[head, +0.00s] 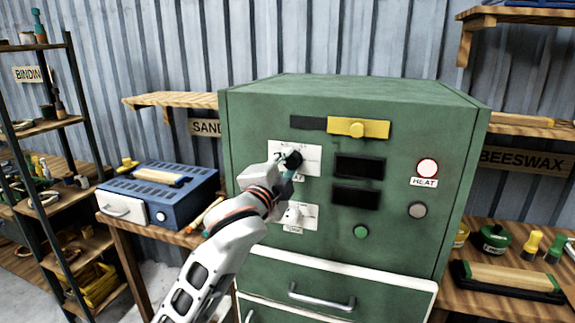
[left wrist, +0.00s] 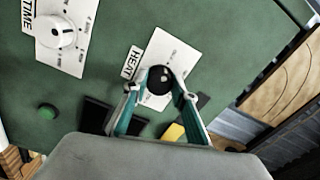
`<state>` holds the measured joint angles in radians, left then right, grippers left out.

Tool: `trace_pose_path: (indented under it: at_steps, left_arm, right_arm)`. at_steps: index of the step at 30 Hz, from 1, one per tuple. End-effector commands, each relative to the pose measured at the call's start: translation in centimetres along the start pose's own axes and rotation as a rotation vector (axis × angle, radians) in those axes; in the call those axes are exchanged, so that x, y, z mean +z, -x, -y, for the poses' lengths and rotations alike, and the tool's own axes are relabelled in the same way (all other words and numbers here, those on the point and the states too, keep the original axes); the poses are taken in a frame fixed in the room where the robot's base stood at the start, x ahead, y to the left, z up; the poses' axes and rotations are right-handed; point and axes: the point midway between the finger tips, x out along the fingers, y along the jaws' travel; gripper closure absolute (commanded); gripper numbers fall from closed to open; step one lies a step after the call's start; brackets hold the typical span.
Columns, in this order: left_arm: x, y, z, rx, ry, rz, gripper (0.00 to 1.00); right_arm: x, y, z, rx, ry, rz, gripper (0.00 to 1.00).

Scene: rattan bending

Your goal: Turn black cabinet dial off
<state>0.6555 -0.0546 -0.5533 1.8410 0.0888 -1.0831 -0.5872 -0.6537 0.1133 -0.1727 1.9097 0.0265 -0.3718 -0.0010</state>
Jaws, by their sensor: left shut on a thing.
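The black dial (head: 296,159) sits on a white plate on the front of the green cabinet (head: 265,240). In the left wrist view the dial (left wrist: 160,79) is round and black, on a plate labelled HEAT. My left gripper (head: 287,164) is at the dial, with its teal fingers on either side of it. In the left wrist view the gripper (left wrist: 160,88) is shut on the dial. The fingers and wrist hide part of the dial and its plate in the head view, so its pointer setting cannot be read. My right gripper is not in view.
A white dial (head: 292,214) is below the black one. A blue box (head: 170,189) stands left.

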Motion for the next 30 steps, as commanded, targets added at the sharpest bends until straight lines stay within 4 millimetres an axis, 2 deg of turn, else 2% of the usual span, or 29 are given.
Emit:
trace_pose_path:
  at_steps: [7,8,9,10,23,26,30]
  left_arm:
    - [0.0,0.0,-0.1,0.002,0.000,0.000,0.95]
    - [0.0,0.0,-0.1,0.002,0.000,0.000,0.71]
    - [0.0,0.0,-0.1,0.002,0.000,0.000,0.60]
    - [0.0,0.0,-0.1,0.002,0.000,0.000,0.57]
    - [0.0,0.5,-0.1,0.001,-0.001,0.000,0.57]
    - [0.0,1.6,0.0,0.000,0.000,-0.001,0.57]
    - [0.0,4.1,-0.1,0.001,0.001,-0.001,0.57]
  right_arm:
    - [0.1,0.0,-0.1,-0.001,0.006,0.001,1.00]
    - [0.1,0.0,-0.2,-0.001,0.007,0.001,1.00]
    - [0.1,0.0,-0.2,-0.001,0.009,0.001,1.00]
    - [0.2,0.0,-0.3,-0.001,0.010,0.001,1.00]
    - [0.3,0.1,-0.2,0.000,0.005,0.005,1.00]
    - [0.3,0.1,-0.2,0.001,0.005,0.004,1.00]
    - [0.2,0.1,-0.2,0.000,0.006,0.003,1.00]
